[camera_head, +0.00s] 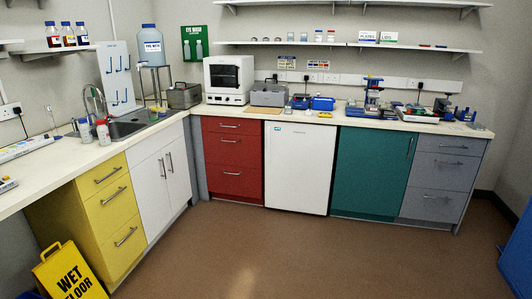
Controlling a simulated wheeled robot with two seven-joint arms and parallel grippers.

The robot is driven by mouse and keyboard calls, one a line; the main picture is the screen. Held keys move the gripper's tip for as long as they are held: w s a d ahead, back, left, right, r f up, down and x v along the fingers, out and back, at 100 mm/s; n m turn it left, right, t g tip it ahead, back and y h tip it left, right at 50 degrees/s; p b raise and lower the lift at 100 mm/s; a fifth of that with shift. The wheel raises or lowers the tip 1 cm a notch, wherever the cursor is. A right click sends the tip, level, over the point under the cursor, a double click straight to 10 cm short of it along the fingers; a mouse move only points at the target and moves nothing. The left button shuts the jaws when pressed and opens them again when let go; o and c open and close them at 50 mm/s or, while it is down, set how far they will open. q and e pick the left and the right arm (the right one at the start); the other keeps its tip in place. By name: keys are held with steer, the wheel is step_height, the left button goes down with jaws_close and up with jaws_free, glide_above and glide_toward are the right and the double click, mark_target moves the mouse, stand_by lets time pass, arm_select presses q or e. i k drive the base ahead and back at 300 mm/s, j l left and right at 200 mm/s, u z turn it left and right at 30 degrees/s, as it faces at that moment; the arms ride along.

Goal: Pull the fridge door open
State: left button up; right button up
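A white under-counter fridge (299,170) stands beneath the back counter, between the red drawers and the teal cupboard. Its door looks shut and flush with the units beside it. A small blue-green mark shows at its top left. No clear handle shows on its front. Neither of my grippers shows in the head view.
A yellow wet floor sign (70,272) stands at the lower left, by the yellow drawers (108,215). Red drawers (232,160) and a teal cupboard (371,172) flank the fridge. A blue object (518,250) is at the right edge. The brown floor (290,250) before the fridge is clear.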

mark_target(299, 155)
steer(key=i, duration=3.6)
